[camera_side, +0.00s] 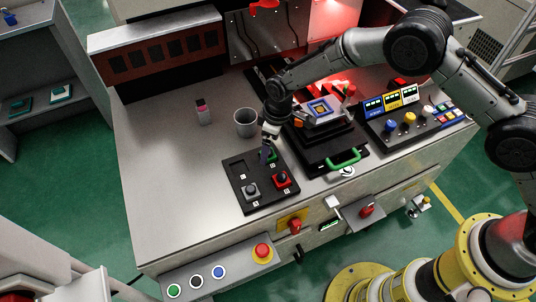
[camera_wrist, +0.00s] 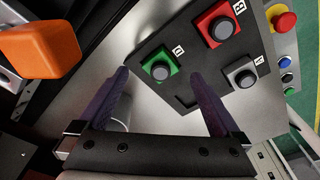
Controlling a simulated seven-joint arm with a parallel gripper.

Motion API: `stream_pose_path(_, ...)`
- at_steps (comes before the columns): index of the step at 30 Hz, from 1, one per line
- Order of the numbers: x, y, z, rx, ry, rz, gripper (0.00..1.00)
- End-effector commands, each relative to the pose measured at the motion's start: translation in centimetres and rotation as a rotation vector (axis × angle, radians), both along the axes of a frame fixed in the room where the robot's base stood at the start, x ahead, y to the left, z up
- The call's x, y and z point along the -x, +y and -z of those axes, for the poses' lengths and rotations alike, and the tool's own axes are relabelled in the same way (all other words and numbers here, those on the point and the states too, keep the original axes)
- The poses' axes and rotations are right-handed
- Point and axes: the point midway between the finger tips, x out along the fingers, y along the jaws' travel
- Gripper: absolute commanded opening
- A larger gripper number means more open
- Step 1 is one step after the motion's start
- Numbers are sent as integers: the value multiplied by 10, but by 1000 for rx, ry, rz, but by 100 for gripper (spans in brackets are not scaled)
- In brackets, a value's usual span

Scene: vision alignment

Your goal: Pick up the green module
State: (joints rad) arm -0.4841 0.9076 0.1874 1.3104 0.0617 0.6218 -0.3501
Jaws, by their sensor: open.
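The green module (camera_wrist: 160,66) is a green square block with a round black knob. In the side view, the green module (camera_side: 272,156) is partly hidden behind my gripper (camera_side: 268,150). In the wrist view, my gripper (camera_wrist: 159,76) is open, with dark purple fingers on either side of the module in the picture. Nothing is between the fingers. The gap in height to the module is hard to tell. The red module (camera_wrist: 221,26) and grey module (camera_wrist: 243,74) sit in the same tray.
A grey cup (camera_side: 245,123) and a pink-and-white bottle (camera_side: 203,112) stand left of my gripper. An orange block (camera_wrist: 40,48) is close at the wrist view's left. The table's left side is clear.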

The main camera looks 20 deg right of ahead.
Motion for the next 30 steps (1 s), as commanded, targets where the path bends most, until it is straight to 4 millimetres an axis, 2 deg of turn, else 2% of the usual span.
stream_pose_path(3,-1,3,17,1,2,1,100)
stream_pose_path(6,-3,4,24,0,0,1,100)
stream_pose_path(14,-3,4,26,-1,-1,1,100)
stream_pose_path(28,-3,4,26,0,0,1,17)
stream_pose_path(30,-3,4,26,0,-1,1,14)
